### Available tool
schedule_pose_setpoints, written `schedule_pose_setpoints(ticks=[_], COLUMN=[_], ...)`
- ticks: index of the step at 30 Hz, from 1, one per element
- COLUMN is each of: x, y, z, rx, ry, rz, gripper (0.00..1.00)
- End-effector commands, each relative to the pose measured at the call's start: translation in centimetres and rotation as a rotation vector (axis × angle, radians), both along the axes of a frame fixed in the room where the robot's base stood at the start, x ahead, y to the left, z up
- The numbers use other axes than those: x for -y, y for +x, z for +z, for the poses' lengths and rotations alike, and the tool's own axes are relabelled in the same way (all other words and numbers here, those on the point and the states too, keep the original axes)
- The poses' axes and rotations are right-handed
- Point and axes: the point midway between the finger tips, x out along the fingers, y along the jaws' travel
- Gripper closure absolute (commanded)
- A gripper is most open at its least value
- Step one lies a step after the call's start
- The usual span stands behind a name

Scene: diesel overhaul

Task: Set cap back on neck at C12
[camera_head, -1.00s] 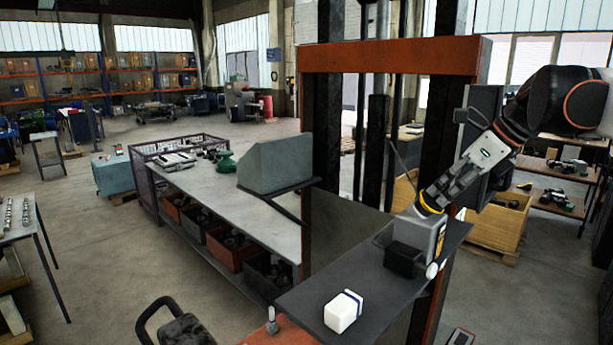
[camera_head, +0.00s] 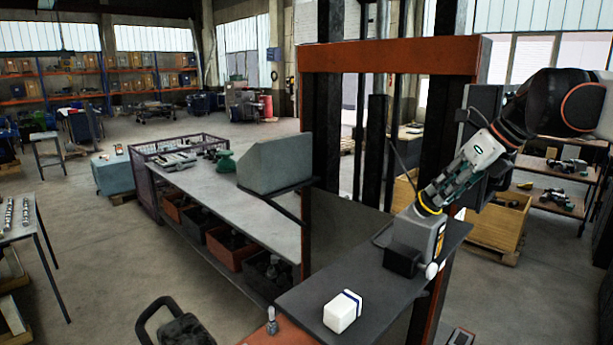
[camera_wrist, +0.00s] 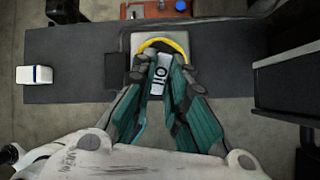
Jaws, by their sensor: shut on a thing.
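A grey canister (camera_head: 412,236) stands on the dark shelf on the right, and its top (camera_wrist: 162,36) shows in the wrist view. A yellow-rimmed round part, which looks like the cap (camera_head: 430,210), is at the canister's top. In the wrist view, its yellow rim (camera_wrist: 162,44) curves beyond my fingertips, and a pale label reading "oil" shows between them. My gripper (camera_wrist: 163,68) points down over the canister and is shut on the cap. It also shows in the head view (camera_head: 436,200). The neck is hidden, so I cannot tell how the cap sits on it.
The dark shelf (camera_head: 300,297) also carries a white box with a blue band (camera_head: 341,312). A black block (camera_head: 400,263) stands close beside the canister. An orange-topped frame (camera_head: 390,57) with dark uprights rises behind. The shelf between box and block is clear.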

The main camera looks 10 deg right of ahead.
Motion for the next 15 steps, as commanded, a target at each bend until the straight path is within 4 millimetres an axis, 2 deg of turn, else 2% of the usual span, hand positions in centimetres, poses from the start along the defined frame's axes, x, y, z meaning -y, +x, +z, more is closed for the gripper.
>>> schedule_pose_setpoints(ticks=[2, 3, 5, 15], x=[-0.07, -0.07, -0.06, 0.02], y=[-0.18, -0.19, -0.17, -0.11], z=[-0.26, -0.28, -0.26, -0.09], rx=[-0.015, -0.015, -0.014, -0.01], ry=[0.011, 0.009, 0.009, 0.009], rz=[-0.017, -0.014, -0.015, -0.015], gripper=[1.0, 0.77, 0.64, 0.63])
